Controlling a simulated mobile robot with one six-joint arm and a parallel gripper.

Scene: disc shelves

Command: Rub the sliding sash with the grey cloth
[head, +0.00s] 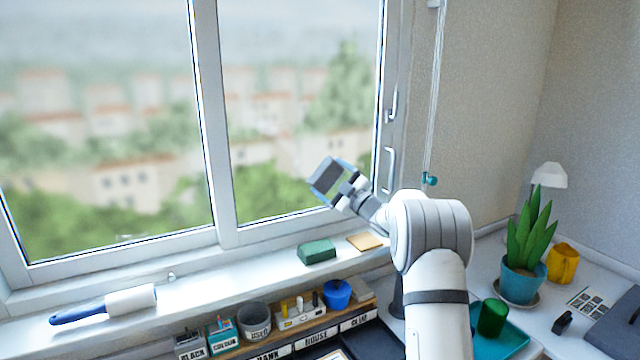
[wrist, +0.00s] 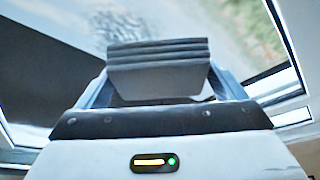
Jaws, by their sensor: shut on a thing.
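My gripper (head: 340,186) is raised in front of the lower part of the right window pane, the sliding sash (head: 230,130). It is shut on the grey cloth (head: 326,174), a dark grey folded pad. In the wrist view the grey cloth (wrist: 158,62) shows as stacked layers between the fingers, with the window behind it. I cannot tell whether the cloth touches the glass. The sash has a white frame and a handle (head: 390,170) on its right side.
On the sill lie a green block (head: 317,252), a tan pad (head: 364,242) and a white roller with a blue handle (head: 130,300). Below, a rack holds pots and boxes (head: 254,320). A cord (head: 430,180) hangs right of the window. A plant (head: 524,250) stands at right.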

